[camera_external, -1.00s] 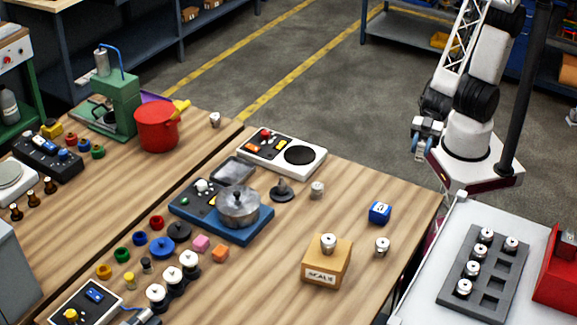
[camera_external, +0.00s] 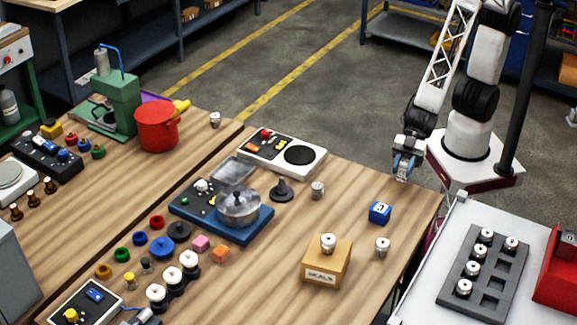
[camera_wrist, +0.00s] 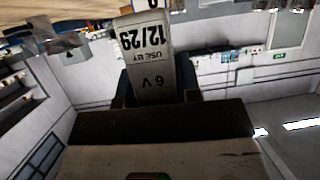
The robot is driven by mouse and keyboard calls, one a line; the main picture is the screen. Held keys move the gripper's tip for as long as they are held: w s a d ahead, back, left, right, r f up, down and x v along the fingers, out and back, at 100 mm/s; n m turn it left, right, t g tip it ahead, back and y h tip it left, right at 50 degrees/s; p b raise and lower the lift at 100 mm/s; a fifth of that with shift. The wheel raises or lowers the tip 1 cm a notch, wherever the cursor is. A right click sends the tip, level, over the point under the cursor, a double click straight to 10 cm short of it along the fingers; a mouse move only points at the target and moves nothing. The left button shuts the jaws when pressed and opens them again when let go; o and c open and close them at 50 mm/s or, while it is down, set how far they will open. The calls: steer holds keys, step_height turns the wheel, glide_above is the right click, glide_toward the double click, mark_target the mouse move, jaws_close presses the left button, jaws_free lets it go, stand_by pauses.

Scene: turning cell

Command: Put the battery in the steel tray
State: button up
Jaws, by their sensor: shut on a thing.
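The battery (camera_wrist: 150,60) is a pale grey block printed "6 V" and "USE BY 12/29". In the wrist view it stands between my gripper's fingers, which are shut on it. In the external view my gripper (camera_external: 403,168) hangs in the air off the far right edge of the wooden table; the battery is too small to make out clearly there. The steel tray (camera_external: 233,171) is a shallow grey rectangular tray left of the gripper, behind the steel pot and beside the white hotplate unit. My gripper is well apart from it.
The white hotplate unit (camera_external: 282,153) and the steel pot (camera_external: 239,206) flank the tray.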

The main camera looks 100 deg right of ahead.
mark_target(400, 175)
steer(key=shift+w+a, duration=0.1)
steer(key=shift+w+a+f, duration=0.1)
steer(key=shift+w+a, duration=0.25)
steer(key=shift+w, duration=0.2)
steer(key=shift+w+a+f, duration=0.1)
steer(key=shift+f, duration=1.45)
steer(key=shift+f, duration=0.15)
steer(key=o, duration=1)
steer(key=shift+c, duration=0.2)
steer(key=shift+v, duration=3.9)
